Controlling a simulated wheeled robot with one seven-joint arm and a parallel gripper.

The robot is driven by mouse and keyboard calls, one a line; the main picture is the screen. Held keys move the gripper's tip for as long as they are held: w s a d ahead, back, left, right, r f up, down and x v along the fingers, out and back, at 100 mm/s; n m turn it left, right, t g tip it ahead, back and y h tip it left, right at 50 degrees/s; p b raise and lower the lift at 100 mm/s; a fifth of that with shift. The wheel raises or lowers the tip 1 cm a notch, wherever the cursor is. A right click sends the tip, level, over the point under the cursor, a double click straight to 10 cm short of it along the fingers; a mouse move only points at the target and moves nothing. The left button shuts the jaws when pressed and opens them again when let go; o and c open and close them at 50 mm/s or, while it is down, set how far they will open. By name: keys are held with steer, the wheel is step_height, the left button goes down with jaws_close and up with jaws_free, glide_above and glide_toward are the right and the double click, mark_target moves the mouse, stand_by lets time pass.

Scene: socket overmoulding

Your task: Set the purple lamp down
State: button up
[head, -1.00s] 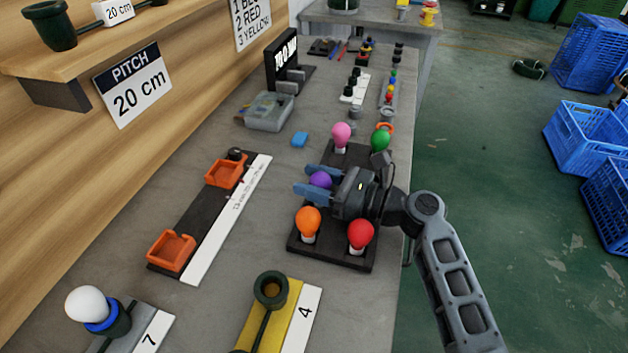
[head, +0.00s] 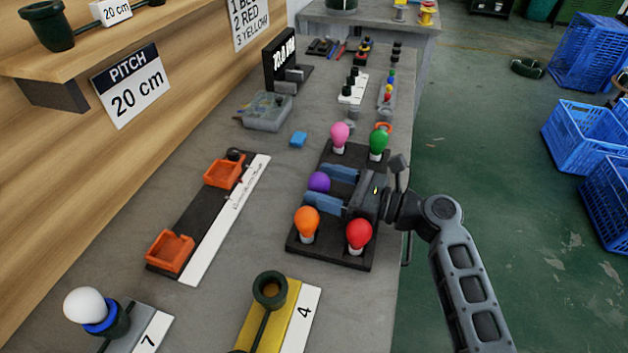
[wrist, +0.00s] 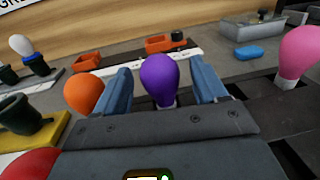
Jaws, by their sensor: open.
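The purple lamp (head: 319,182) stands upright on the dark lamp board (head: 328,257), amid the pink, green, orange and red lamps. In the wrist view the purple lamp (wrist: 160,80) sits between the two blue fingers, with a gap on each side, and its pale base shows below the bulb. My gripper (head: 331,188) is open. The purple lamp's foot is partly hidden in both views.
The pink lamp (head: 340,136) and green lamp (head: 378,143) are behind my gripper; the orange lamp (head: 306,222) and red lamp (head: 359,235) are in front. Orange holders (head: 170,250) with a white strip lie left. Bare grey bench separates them from the board.

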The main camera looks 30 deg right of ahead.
steer(key=v, duration=0.9)
